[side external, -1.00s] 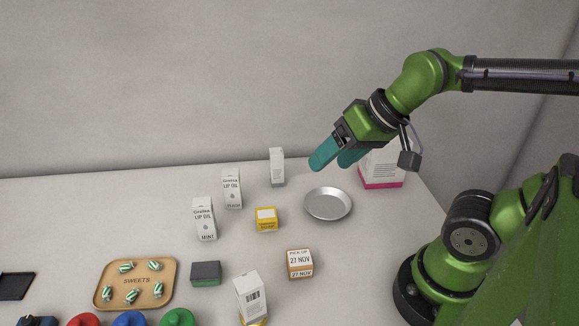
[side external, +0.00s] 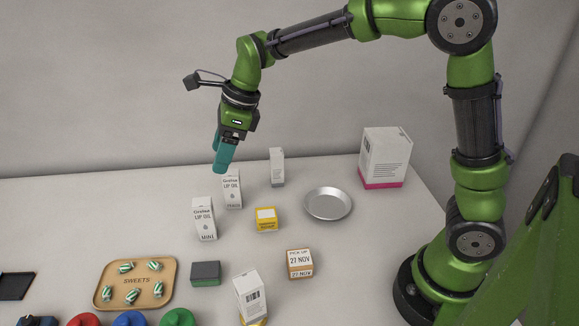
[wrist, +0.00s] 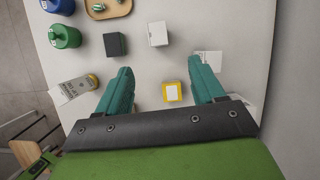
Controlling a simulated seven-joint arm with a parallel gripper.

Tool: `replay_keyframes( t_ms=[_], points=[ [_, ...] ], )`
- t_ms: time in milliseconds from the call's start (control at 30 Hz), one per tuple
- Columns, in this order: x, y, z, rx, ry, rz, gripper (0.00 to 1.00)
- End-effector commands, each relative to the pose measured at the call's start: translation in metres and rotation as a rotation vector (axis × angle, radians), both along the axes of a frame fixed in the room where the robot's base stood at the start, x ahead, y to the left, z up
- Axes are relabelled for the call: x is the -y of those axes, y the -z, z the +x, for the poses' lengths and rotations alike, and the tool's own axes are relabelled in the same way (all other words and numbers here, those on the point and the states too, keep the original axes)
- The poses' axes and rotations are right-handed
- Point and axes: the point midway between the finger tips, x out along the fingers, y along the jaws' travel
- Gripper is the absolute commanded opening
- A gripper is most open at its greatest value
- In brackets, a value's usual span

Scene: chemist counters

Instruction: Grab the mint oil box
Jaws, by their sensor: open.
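The mint oil box (side external: 204,219) is a white upright carton lettered "Groiea LIP OIL MINT", left of centre on the counter. In the wrist view a white box top (wrist: 158,33), which appears to be it, lies beyond and between my fingertips. A near-twin lip oil box (side external: 232,190) stands just behind it to the right; its lower flavour word is too small to read surely. My gripper (side external: 221,167) points down above the counter, its teal fingertips overlapping the twin's top in the side view. In the wrist view my gripper (wrist: 160,67) is open and empty.
A yellow box (side external: 266,220), a dark green-based box (side external: 205,273) and an orange pick-up box (side external: 300,263) stand nearby. A sweets tray (side external: 168,270) is at left, a metal dish (side external: 328,204) at right. A white carton (side external: 277,167) stands behind.

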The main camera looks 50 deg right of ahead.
Motion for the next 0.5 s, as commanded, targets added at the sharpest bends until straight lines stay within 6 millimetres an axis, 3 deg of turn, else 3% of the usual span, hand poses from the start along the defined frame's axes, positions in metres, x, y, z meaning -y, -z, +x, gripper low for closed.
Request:
replay_keyframes(
  t_ms=[167, 500],
  points=[
    [-0.004, 0.016, 0.003, -0.017, 0.035, 0.010, 0.68],
    [-0.025, 0.083, 0.021, -0.016, 0.034, 0.008, 0.68]
  ],
)
